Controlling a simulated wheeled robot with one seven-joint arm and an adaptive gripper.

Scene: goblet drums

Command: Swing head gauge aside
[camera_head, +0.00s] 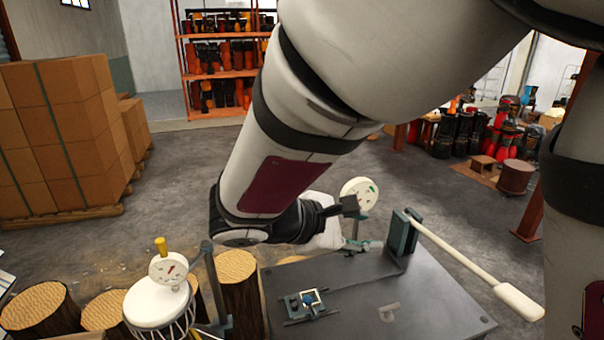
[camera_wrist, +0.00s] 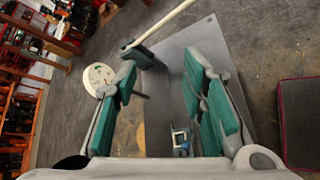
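A white round dial gauge (camera_head: 168,268) with a yellow knob sits over the white drum head (camera_head: 158,303) at the lower left, beside a grey upright bracket (camera_head: 213,285). I cannot tell whether the gauge touches the head. A second dial gauge (camera_head: 359,194) stands at the back of the dark bench, and a dial also shows in the wrist view (camera_wrist: 97,76), left of my fingers. My gripper (camera_wrist: 158,68) is open, its teal-padded fingers apart with nothing held between them.
The dark bench (camera_head: 420,310) carries a small clamp fixture (camera_head: 307,303) and a bracket (camera_head: 403,235) with a long white lever (camera_head: 475,268) reaching right. Stacked cartons (camera_head: 60,135) are at the left; open floor lies between.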

